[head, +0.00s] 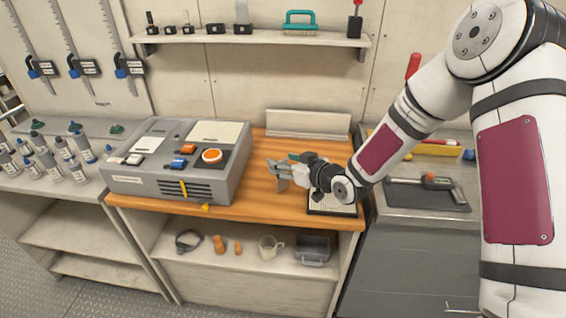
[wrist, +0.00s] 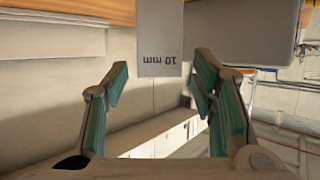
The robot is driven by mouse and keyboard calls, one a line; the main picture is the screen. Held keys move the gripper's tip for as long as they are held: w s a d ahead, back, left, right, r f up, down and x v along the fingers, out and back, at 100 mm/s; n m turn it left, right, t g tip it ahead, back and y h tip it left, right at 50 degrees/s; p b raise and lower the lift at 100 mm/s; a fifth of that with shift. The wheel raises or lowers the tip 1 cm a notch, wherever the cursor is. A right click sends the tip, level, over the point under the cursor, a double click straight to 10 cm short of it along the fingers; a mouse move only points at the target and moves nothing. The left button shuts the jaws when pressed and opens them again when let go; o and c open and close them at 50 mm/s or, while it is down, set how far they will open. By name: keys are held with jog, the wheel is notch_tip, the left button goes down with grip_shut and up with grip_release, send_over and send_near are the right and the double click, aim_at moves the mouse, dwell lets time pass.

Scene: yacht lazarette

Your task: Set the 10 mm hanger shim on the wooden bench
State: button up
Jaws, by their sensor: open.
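The hanger shim (wrist: 161,38) is a flat light-grey plate with "10 mm" upside down in the wrist view. It stands upright between and beyond my fingertips, with gaps at both sides. Its end at the top of that picture is cut off, so I cannot tell whether it touches the bench. My gripper (wrist: 160,75) is open, its green-padded fingers apart. In the head view my gripper (head: 284,168) is low over the wooden bench (head: 255,203), right of the grey machine. There I cannot clearly separate the shim from the fingers.
The grey machine (head: 175,160) with an orange knob fills the bench's left half. A pale block (head: 308,123) stands at the back. A dark-edged white plate (head: 332,208) lies under my wrist. A caliper on a dark tray (head: 428,195) is on the right counter. Bare wood shows around my gripper.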

jog(key=v, duration=1)
jog(key=shift+s+d, duration=0.3)
jog(key=shift+r, duration=0.2)
jog(key=s+d+r+m+g+h, duration=0.1)
jog(key=s+d+r+m+h, duration=0.1)
jog(key=s+d+r+h, duration=0.45)
jog(key=s+d+r+m+g+h, duration=0.1)
jog(key=d+r+m+h, duration=0.15)
jog(key=d+r, duration=0.45)
jog(key=s+d+r+m+g, duration=0.1)
jog(key=s+r+m, duration=0.1)
jog(key=s, duration=0.9)
jog(key=s+d+r+m+g, duration=0.2)
jog(key=s, duration=0.9)
jog(key=shift+s+d+r+h, duration=0.25)
jog(key=shift+s+r+h, duration=0.05)
